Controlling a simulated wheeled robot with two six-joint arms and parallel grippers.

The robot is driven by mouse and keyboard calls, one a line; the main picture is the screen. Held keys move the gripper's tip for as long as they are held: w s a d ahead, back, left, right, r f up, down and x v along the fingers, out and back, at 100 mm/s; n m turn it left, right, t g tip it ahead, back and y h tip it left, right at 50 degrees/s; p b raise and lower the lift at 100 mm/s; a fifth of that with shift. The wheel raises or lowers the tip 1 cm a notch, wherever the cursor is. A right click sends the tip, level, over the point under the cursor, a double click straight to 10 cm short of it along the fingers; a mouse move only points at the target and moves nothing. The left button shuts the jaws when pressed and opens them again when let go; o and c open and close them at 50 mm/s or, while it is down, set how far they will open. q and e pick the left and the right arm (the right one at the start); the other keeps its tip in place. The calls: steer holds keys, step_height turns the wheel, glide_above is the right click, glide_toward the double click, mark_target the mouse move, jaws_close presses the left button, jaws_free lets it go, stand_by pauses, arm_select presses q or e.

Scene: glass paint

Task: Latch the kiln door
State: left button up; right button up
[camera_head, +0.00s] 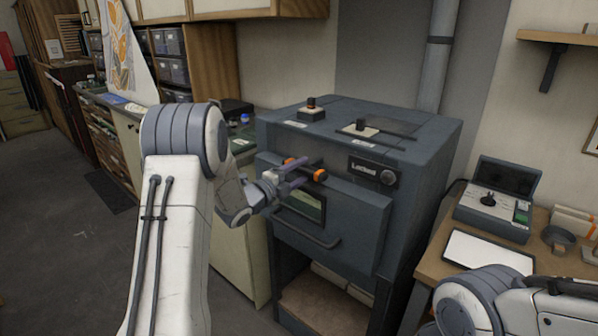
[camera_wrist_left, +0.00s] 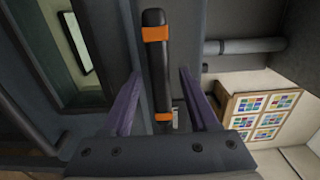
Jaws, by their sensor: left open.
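The kiln (camera_head: 425,150) is a dark grey box. Its front door (camera_head: 352,222) has a small window and a bar handle (camera_head: 308,234), and it looks shut. A black latch lever with orange bands (camera_head: 318,174) sits above the door. My left gripper (camera_head: 298,172) is open at the lever, with its purple fingers on either side. In the left wrist view the lever (camera_wrist_left: 156,75) lies between the open fingers (camera_wrist_left: 160,80), with gaps on both sides. A label (camera_head: 364,170) beside the lever seems to read "Latched", but is blurred. My right gripper is out of view.
A cabinet (camera_head: 240,210) stands left of the kiln.

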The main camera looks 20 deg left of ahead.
arm_select(q)
jaws_close()
stand_by(1.4)
